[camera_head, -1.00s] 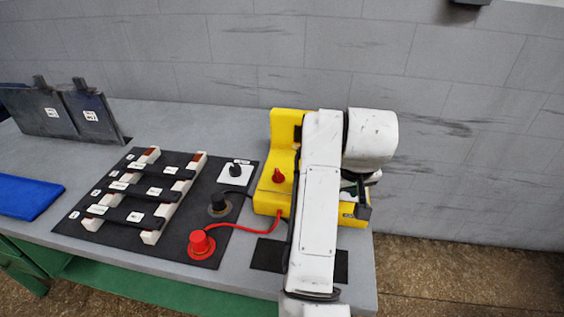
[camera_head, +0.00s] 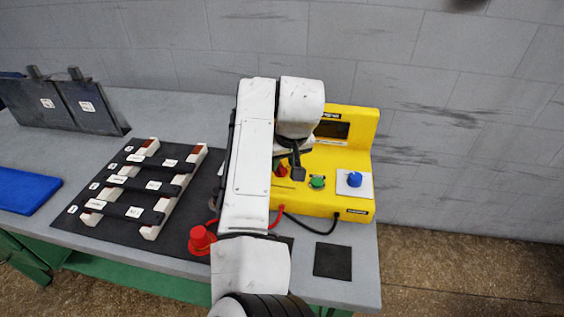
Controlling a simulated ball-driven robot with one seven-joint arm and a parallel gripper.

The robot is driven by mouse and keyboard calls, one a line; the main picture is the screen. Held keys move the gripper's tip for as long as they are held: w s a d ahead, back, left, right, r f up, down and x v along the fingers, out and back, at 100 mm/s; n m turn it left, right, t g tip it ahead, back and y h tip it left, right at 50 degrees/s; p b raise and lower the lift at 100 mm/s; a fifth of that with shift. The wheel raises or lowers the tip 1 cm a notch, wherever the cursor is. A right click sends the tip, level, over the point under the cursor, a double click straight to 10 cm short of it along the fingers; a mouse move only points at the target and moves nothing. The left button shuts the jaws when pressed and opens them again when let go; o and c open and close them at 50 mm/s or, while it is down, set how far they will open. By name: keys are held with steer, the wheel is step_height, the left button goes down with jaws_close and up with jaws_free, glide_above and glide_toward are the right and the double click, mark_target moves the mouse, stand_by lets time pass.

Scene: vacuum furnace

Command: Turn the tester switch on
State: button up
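The yellow tester (camera_head: 345,203) stands at the right end of the bench, with a dark display on its raised back. Its front panel carries a blue knob (camera_head: 355,179) on a white plate, a green button (camera_head: 317,181) and a red part (camera_head: 281,170) partly covered by my arm. Which of these is the switch I cannot tell for certain. My gripper (camera_head: 296,172) is above the left part of the tester, close to the red part and left of the green button. Its fingers are small and dark, and their opening is not clear.
A dark board (camera_head: 75,219) with white rails and black bars lies left. A red plug (camera_head: 201,240) sits on its edge, with red and black leads at the tester. A black pad (camera_head: 333,261) lies in front. A blue mat (camera_head: 22,193) and dark panels (camera_head: 88,110) are farther left.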

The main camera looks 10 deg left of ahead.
steer(key=shift+x, duration=1.2)
steer(key=shift+c, duration=0.4)
jaws_close()
